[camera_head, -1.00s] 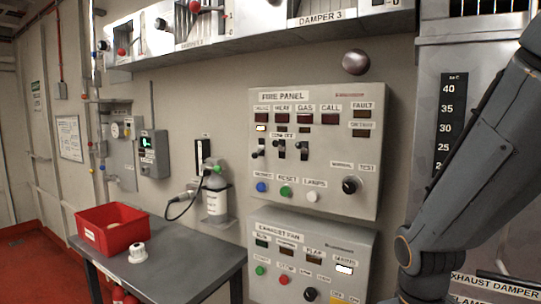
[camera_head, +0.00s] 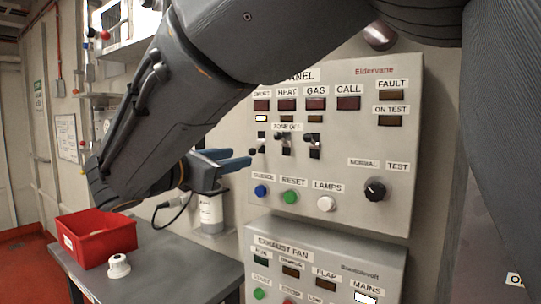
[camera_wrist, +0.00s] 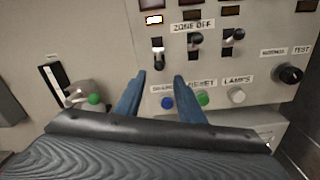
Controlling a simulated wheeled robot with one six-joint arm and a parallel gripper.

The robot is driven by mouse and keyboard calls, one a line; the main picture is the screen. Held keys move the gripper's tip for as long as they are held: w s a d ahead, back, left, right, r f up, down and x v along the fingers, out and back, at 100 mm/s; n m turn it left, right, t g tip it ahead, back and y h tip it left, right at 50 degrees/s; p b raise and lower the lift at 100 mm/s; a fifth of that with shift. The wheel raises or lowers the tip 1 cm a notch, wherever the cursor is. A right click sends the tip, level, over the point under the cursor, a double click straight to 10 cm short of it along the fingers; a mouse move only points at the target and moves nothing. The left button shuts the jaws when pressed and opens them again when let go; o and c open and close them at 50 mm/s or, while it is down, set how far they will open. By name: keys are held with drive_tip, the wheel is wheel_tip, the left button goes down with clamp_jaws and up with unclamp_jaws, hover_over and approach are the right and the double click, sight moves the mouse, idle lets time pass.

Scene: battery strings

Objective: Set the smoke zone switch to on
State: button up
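The fire panel (camera_head: 345,215) is a light grey box on the wall. Its smoke zone switch (camera_head: 262,149) is the leftmost of three small toggles by the "ZONE OFF" label, and its lever looks down while the other two look up. It also shows in the wrist view (camera_wrist: 158,60). The amber lamp (camera_head: 262,118) above it is lit. My gripper (camera_head: 236,157) has blue fingers, open and empty, pointing at the panel from the left. In the wrist view the fingertips (camera_wrist: 161,77) straddle the area just below the smoke switch, with no visible contact.
Blue, green (camera_head: 290,197) and white buttons sit below the switches, with a black rotary knob (camera_head: 375,189) at right. The exhaust fan panel (camera_head: 330,260) is underneath. A table (camera_head: 180,265) with a red bin (camera_head: 75,243) stands at left.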

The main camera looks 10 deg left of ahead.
sight(250, 152)
drive_tip(key=x, duration=0.2)
drive_tip(key=p+x, duration=0.1)
drive_tip(key=x, duration=0.1)
drive_tip(key=r+x, duration=0.1)
drive_tip(key=x, duration=0.1)
drive_tip(key=shift+w+d+p, duration=0.1)
drive_tip(key=shift+w+p, duration=0.2)
drive_tip(key=shift+p, duration=0.1)
drive_tip(key=shift+w+d+f, duration=0.15)
drive_tip(key=shift+w+d, duration=0.05)
drive_tip(key=shift+w, duration=0.5)
clamp_jaws()
